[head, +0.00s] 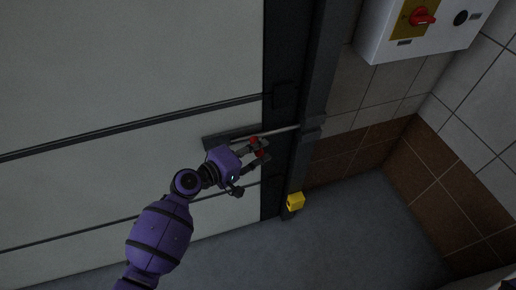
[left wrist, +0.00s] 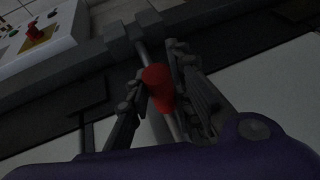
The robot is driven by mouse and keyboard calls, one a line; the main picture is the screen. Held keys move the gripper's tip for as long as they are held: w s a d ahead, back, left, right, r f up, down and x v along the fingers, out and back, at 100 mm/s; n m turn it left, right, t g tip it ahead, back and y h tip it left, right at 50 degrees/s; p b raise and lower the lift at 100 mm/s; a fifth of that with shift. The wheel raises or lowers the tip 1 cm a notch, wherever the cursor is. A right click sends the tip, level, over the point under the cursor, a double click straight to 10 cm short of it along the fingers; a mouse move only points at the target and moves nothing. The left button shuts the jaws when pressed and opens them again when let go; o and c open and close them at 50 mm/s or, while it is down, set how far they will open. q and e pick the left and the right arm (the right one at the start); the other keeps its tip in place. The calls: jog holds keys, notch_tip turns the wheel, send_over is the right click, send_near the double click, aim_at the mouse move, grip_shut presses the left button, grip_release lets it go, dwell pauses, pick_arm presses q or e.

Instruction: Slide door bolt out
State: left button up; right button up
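The door bolt (head: 280,131) is a thin pale metal rod lying across the door's right edge. Its right end reaches a dark bracket on the frame. The rod also shows in the left wrist view (left wrist: 143,53), with a red handle (left wrist: 157,80) standing out from it. In the head view the red handle (head: 254,140) is partly hidden by my gripper. My purple left gripper (head: 259,150) is at the bolt. In the left wrist view its two dark fingers lie on either side of the red handle, very close to it. Firm contact cannot be told. My right gripper is out of view.
The bolt sits on a pale panelled door (head: 110,75). A dark upright frame post (head: 308,95) stands right of it. A grey switch box (head: 380,42) with a red knob hangs at upper right. A small yellow block (head: 296,201) is low on the post. The floor (head: 365,225) at right is clear.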

pick_arm(q)
grip_shut()
jog(key=shift+a+f, duration=0.15)
jog(key=shift+a, duration=0.15)
jog(key=a, duration=0.1)
jog(key=s+a+b, duration=0.1)
jog(key=a, duration=0.2)
jog(key=shift+s+a+b, duration=0.3)
jog(key=o, duration=0.9)
grip_release()
jog(key=shift+a, duration=0.1)
jog(key=shift+o, duration=0.3)
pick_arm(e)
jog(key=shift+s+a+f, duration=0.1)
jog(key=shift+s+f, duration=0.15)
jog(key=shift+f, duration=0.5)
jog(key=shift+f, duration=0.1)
